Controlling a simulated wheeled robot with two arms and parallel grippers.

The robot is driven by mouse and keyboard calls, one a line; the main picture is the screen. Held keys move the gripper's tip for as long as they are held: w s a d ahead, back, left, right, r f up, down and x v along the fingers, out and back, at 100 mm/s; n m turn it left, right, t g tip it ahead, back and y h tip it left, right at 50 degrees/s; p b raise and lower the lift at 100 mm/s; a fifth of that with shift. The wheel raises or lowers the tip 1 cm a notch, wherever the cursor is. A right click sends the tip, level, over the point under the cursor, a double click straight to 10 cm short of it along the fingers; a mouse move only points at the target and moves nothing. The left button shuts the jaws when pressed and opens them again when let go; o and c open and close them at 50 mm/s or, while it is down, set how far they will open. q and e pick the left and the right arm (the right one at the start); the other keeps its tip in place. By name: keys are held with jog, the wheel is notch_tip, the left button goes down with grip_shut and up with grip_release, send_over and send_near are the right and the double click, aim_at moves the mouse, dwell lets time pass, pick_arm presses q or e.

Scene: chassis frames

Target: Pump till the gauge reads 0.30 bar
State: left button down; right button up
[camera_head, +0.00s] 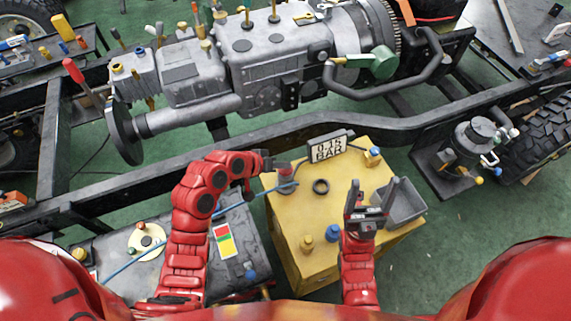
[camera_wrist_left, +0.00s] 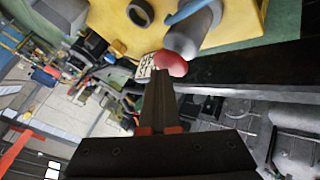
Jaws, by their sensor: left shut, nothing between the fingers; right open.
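The gauge (camera_head: 326,147) is a sign at the back of the yellow cabinet and appears to read 0.15 BAR. Part of it shows in the left wrist view (camera_wrist_left: 144,69). The pump, a small grey cylinder (camera_wrist_left: 189,36) with a red top (camera_wrist_left: 171,64), stands at the cabinet's left edge; its red top also shows in the head view (camera_head: 284,168). A blue hose (camera_head: 256,196) runs by it. My left gripper (camera_head: 270,163) is shut and empty, its fingertips close to the red top; contact is unclear. My right gripper (camera_head: 372,188) is open and empty above the cabinet.
The yellow cabinet (camera_head: 325,210) also holds a black ring (camera_head: 321,186), a grey bin (camera_head: 405,203) and small yellow and blue fittings (camera_head: 332,233). A dark chassis rail (camera_head: 300,128) and a large gearbox (camera_head: 265,70) lie behind.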

aim_at(283, 170)
pick_arm(q)
jog(key=shift+f, duration=0.15)
jog(key=shift+r+p, duration=0.85)
jog(key=shift+r, duration=0.75)
jog(key=shift+r, duration=0.15)
notch_tip(283, 170, up, 5)
jog(key=p, duration=0.2)
jog(key=shift+p, duration=0.4)
